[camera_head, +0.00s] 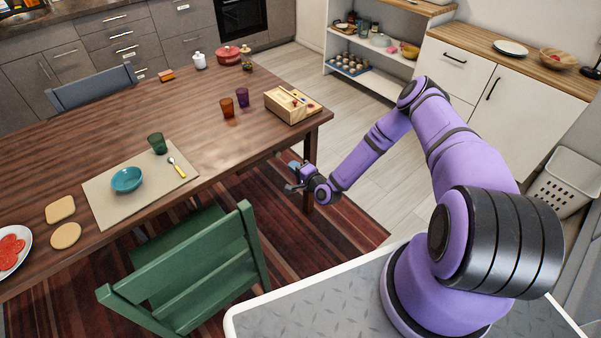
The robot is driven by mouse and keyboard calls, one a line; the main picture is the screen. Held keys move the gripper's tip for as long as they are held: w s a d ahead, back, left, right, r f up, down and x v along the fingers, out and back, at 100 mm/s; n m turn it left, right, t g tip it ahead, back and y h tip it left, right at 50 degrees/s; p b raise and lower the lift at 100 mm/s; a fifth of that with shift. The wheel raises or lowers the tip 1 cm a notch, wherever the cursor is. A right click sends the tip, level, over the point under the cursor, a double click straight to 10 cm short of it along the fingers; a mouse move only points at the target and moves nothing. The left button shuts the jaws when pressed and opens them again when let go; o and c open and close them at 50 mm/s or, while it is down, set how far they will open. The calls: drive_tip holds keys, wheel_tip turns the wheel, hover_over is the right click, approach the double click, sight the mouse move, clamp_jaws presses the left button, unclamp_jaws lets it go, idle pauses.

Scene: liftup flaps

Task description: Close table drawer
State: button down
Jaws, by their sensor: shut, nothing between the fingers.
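The wooden table (205,100) fills the left and middle of the view. Its near long side shows a dark edge, and I cannot make out a drawer front there. My gripper (291,180) is at the end of my purple arm, near the table's near edge by the right corner and leg. It points left toward the table side. Its fingers are small in the view and I see nothing held in them. Whether it touches the table cannot be told.
A green chair (190,277) stands at the table's near side, left of my gripper. On the table are a wooden box (290,107), cups, a teal bowl (127,179) on a placemat (100,201), and a red pot (229,55). Floor right of the table is clear.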

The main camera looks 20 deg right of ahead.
sight(279, 153)
drive_tip(key=x, duration=0.7)
drive_tip(key=x, duration=0.2)
drive_tip(key=shift+w+a, duration=0.15)
drive_tip(key=shift+w, duration=0.2)
drive_tip(key=shift+w+r, duration=0.2)
drive_tip(key=shift+w, duration=0.1)
drive_tip(key=shift+w+r, duration=0.1)
